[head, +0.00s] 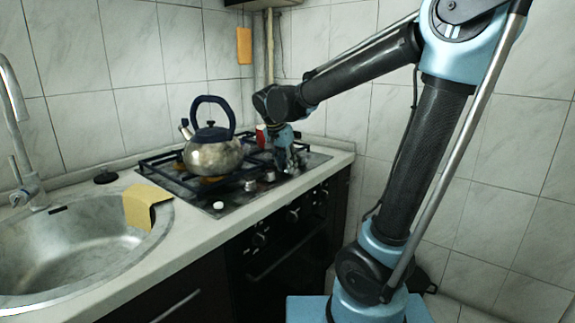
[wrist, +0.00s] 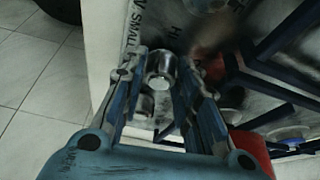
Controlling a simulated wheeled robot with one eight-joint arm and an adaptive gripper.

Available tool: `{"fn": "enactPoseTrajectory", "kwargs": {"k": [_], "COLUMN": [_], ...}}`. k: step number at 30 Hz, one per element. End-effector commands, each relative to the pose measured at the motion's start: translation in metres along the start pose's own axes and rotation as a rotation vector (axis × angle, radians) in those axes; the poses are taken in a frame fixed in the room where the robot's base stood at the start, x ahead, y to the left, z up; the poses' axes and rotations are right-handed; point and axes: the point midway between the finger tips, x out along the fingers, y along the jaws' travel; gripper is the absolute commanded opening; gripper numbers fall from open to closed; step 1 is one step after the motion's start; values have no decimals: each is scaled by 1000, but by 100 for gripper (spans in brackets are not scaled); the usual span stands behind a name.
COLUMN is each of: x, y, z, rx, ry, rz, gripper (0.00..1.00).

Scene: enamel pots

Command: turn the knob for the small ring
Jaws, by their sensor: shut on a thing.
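My gripper (head: 287,160) reaches down over the right end of the hob's knob row. In the wrist view its two fingers (wrist: 163,72) stand on either side of a silver knob (wrist: 161,66), shut on it. Printed letters that look like "SMALL" show beside this knob. A second round metal shape (wrist: 145,102) lies just below it in that view; I cannot tell if it is another knob. Other knobs, such as a silver one (head: 250,185) and a white one (head: 218,205), sit along the hob's front. The small ring itself is not clearly seen.
A metal kettle (head: 213,157) with a dark blue handle stands on the hob's black grates (head: 160,170). A red object (head: 262,137) is close behind my gripper. A sink (head: 80,255) with a yellow cloth (head: 138,209) is at left. The tiled wall is close at right.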

Motion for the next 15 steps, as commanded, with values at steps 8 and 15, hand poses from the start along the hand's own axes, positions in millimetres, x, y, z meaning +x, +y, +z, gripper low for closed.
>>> {"fn": "enactPoseTrajectory", "kwargs": {"k": [8, 15], "x": [0, 0], "y": [1, 1], "z": [2, 2], "rx": [-98, -124], "ry": [-5, -5], "rz": [-42, -53], "gripper": [5, 5]}}
